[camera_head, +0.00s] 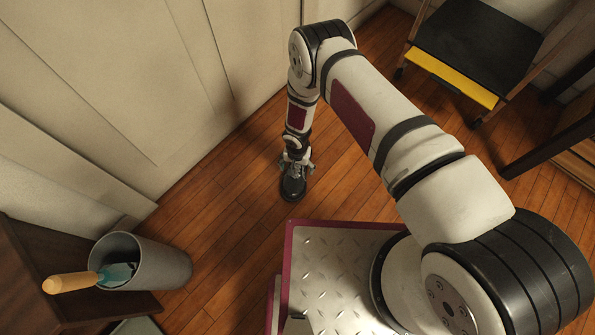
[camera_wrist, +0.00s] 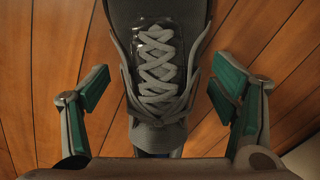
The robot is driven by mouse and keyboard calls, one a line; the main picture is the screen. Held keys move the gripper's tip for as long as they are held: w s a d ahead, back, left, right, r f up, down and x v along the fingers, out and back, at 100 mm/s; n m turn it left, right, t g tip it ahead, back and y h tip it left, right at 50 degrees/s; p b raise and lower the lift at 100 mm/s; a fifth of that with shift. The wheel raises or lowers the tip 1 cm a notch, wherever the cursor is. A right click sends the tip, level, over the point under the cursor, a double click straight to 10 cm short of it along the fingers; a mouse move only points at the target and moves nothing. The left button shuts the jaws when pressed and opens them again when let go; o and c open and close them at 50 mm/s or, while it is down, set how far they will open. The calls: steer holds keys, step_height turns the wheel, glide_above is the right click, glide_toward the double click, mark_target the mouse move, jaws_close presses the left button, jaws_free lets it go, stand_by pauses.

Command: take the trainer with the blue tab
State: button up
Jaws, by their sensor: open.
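A dark grey trainer (camera_wrist: 158,70) with pale grey laces lies on the wooden floor, in the middle of the wrist view. A dark, slightly bluish strip shows at its lower end, partly cut off by my wrist; I cannot tell whether it is a blue tab.
A pale panelled wall (camera_head: 100,70) stands to the left of my arm. A grey bin (camera_head: 160,263) with a wooden-handled tool (camera_head: 75,282) is at lower left. Floor around the trainer is clear.

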steer(key=c, duration=1.7)
steer(key=shift+o, duration=0.2)
steer(key=shift+r, duration=0.1)
